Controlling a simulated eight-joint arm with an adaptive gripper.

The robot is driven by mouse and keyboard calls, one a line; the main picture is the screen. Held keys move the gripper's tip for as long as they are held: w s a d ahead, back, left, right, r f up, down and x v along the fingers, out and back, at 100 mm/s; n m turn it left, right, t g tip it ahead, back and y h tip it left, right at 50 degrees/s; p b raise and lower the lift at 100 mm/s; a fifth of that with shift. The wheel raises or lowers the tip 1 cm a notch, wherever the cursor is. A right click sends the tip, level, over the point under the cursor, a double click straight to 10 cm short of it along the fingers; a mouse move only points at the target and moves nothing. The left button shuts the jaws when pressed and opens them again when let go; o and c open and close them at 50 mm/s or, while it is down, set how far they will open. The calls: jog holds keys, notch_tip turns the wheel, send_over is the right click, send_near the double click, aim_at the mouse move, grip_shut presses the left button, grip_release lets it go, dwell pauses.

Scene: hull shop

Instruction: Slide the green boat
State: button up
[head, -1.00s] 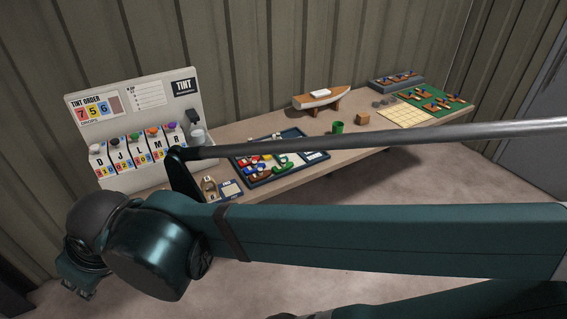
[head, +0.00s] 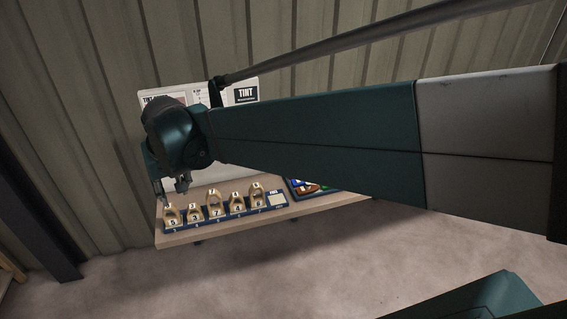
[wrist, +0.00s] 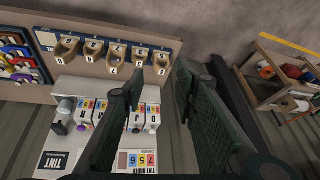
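The boat tray (head: 289,187) is mostly hidden behind my arm in the head view; only its left end shows, with bits of coloured boats in it. In the wrist view the tray (wrist: 41,62) is cut off at the left edge, with several coloured boats in it. I cannot make out the green boat for sure in either view. My gripper (head: 172,192) is up at the left end of the bench, well left of the tray. In the wrist view my gripper (wrist: 158,88) has its two fingers wide apart with nothing between them.
A blue rack (head: 238,213) of numbered wooden holders lies along the bench's front edge. The tint board (head: 245,92) stands behind my arm; its dispensers (wrist: 90,112) show in the wrist view. A shelf with spools (wrist: 285,75) stands off to the right there.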

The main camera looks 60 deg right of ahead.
jog(key=s+d+f+m+g, duration=0.1)
jog(key=d+f+m, duration=0.15)
jog(key=d, duration=0.95)
jog(key=s+d+f+m+g, duration=0.1)
jog(key=d+f+m, duration=0.15)
jog(key=d, duration=0.95)
jog(key=s+d+f+m+g, duration=0.1)
jog(key=s+d+f+m, duration=0.15)
jog(key=d, duration=0.95)
jog(key=s+d+f+m, duration=0.2)
jog(key=s+d+f, duration=0.3)
jog(key=s+d, duration=0.2)
jog(key=s+d+f+m+g+y, duration=0.1)
jog(key=s+d+f+m, duration=0.2)
jog(key=s+d+f, duration=0.2)
jog(key=s+d+f+m+p, duration=0.1)
jog(key=s+d+f+m, duration=0.1)
jog(key=s+d+f, duration=0.4)
jog(key=shift+s+d+m+g+y, duration=0.15)
jog(key=shift+s+d, duration=0.7)
jog(key=shift+d, duration=0.6)
jog(key=shift+s+d+g+y, duration=0.1)
jog(key=shift+s+d, duration=0.8)
jog(key=shift+d, duration=0.55)
jog(key=shift+s+d+m+g+y, duration=0.15)
jog(key=shift+s+d, duration=0.7)
jog(key=shift+d, duration=0.6)
jog(key=shift+s+d+f, duration=0.15)
jog(key=shift+s, duration=0.15)
jog(key=shift+f, duration=0.1)
